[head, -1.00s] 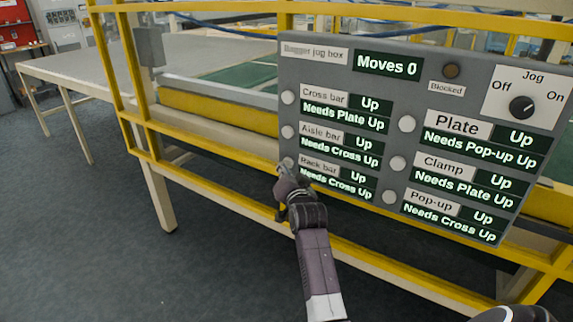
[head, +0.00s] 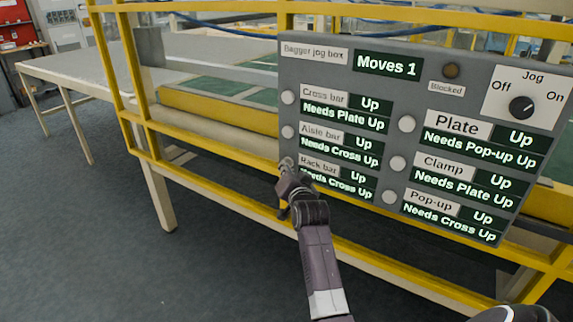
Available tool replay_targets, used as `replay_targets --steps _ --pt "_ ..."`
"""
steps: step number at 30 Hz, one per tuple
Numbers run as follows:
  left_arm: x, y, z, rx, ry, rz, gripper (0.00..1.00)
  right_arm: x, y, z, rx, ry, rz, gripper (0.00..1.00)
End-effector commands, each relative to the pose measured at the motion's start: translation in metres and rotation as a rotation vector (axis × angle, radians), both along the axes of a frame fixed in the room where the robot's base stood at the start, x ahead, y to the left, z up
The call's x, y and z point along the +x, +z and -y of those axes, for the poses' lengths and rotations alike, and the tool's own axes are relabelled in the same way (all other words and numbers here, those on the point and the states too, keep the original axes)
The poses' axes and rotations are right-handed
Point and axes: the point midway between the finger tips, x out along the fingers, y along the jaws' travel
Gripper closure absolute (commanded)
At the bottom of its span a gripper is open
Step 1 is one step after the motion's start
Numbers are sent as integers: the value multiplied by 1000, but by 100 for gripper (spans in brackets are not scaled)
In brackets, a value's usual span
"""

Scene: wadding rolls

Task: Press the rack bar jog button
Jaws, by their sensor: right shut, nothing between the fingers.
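The grey jog box (head: 425,75) fills the right of the head view. Its Rack bar label (head: 318,167) is at the lower left, with displays reading "Up" and "Needs Cross Up". The Rack bar button (head: 286,161) is a small pale round one left of that label, partly hidden by my right gripper. My right gripper (head: 287,172) is shut and empty, its tip at or just below this button; I cannot tell whether it touches. The moves display (head: 388,64) reads "Moves 1". My left gripper is not in view.
The Aisle bar button (head: 288,132) and Cross bar button (head: 288,97) are just above. The Jog knob (head: 522,107) is at the upper right. A yellow frame rail (head: 215,184) runs behind my arm. A long table (head: 85,66) stands at left; the floor in front is clear.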

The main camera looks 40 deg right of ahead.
Motion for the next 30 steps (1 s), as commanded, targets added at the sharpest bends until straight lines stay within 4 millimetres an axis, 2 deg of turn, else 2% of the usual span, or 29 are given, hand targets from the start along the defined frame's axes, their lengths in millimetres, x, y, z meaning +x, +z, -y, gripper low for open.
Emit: replay_targets --steps 7,18,30 --pt "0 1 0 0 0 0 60 -1 1 0 -1 -2 2 100" --pt "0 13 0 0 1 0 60 -7 2 -16 1 -1 1 100" --pt "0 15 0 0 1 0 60 -9 1 -20 0 0 0 100"
